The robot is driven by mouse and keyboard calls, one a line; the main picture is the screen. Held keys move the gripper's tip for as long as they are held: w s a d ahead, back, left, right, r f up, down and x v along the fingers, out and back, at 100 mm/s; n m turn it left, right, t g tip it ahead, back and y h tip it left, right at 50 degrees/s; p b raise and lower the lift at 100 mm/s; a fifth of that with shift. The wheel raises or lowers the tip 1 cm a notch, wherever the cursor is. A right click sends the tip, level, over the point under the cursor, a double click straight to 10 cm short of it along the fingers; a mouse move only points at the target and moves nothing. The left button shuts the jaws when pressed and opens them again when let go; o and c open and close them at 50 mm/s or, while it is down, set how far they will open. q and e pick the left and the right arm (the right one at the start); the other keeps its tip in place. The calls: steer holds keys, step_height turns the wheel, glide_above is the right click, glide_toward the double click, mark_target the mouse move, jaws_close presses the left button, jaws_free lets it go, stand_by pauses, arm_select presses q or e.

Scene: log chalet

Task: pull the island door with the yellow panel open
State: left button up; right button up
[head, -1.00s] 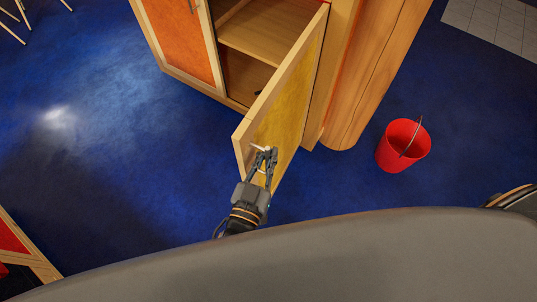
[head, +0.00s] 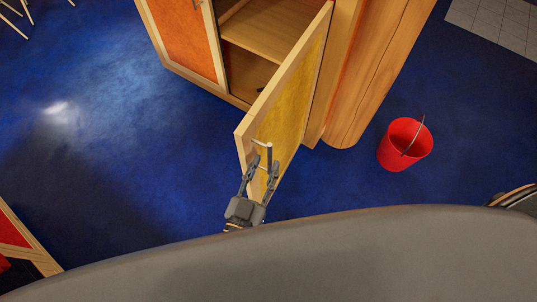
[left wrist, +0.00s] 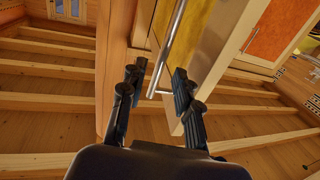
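The island door with the yellow panel (head: 290,105) stands swung wide open in the head view, showing the cabinet's shelf (head: 262,52) and inside. Its metal bar handle (head: 268,156) is on the door's face near the free edge. My left gripper (head: 260,172) is open at the lower end of the handle, its fingers spread. In the left wrist view the handle (left wrist: 167,45) runs down between the open fingers (left wrist: 156,80), with a gap to each side. My right gripper is not in view.
An orange-panelled door (head: 185,40) is left of the open cabinet. A rounded wooden post (head: 370,85) stands to its right, with a red bucket (head: 404,145) on the blue floor beyond. Blue floor (head: 110,130) is clear to the left.

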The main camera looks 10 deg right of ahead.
arm_select(q)
steer(key=v, duration=0.8)
steer(key=s+a+f+g+y, duration=0.1)
steer(key=a+f+g+y, duration=0.15)
steer(key=f, duration=0.75)
steer(key=s+a+f+n+g+y, duration=0.15)
steer(key=a+f, duration=0.25)
steer(key=f, duration=0.6)
steer(key=s+a+f+g+y, duration=0.1)
steer(key=a+f+g, duration=0.2)
steer(key=f, duration=0.7)
steer(key=s+a+f+n+g+y, duration=0.2)
steer(key=s+a+f+g+y, duration=0.2)
steer(key=s+a+f, duration=1.1)
step_height(320, 180, down, 2)
steer(key=s+g, duration=0.1)
steer(key=g, duration=0.2)
steer(key=shift+y, duration=0.3)
steer(key=shift+w, duration=0.1)
